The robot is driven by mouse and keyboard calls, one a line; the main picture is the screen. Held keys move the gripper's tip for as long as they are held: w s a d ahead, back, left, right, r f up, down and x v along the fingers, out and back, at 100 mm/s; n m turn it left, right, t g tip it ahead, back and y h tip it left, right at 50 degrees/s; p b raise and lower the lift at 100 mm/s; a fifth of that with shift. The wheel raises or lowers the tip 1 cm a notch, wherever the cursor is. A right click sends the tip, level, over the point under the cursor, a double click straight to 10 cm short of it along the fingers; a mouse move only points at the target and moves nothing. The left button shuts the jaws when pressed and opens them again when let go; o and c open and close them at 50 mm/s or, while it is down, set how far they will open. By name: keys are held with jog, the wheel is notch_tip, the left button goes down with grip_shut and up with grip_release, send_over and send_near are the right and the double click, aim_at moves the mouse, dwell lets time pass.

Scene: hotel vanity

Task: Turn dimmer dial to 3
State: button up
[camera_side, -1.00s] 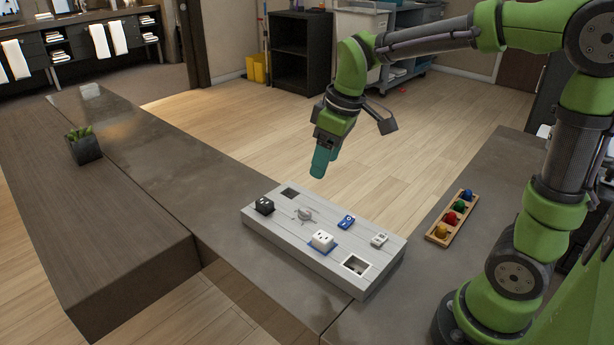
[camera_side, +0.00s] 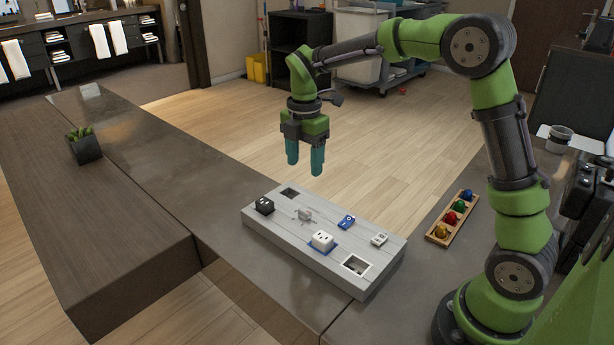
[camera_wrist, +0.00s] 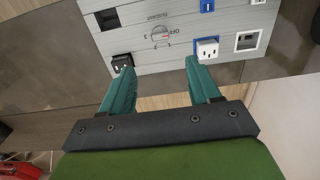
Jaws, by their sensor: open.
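The dimmer dial (camera_side: 305,214) is a small grey knob on the pale grey panel (camera_side: 283,232), with marks around it. In the wrist view the dial (camera_wrist: 160,35) shows a red pointer and printed marks, too small to read surely. My gripper (camera_side: 305,172) points down above the panel, behind the dial in the side view, with its teal fingers apart and nothing between them. In the wrist view the gripper (camera_wrist: 157,62) has its open fingers below the dial, which lies between their lines. The gripper is clear of the dial.
The panel also carries a black socket (camera_side: 265,206), a white outlet (camera_side: 322,240), a blue switch (camera_side: 346,222), a white switch (camera_side: 379,240) and square recesses. A wooden tray (camera_side: 430,236) of coloured balls lies to the right. A potted plant (camera_side: 83,146) stands far left.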

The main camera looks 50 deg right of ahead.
aim_at(305, 210)
notch_tip(305, 210, down, 12)
jog(key=shift+f, duration=0.25)
jog(key=c, duration=1)
jog(key=shift+c, duration=0.2)
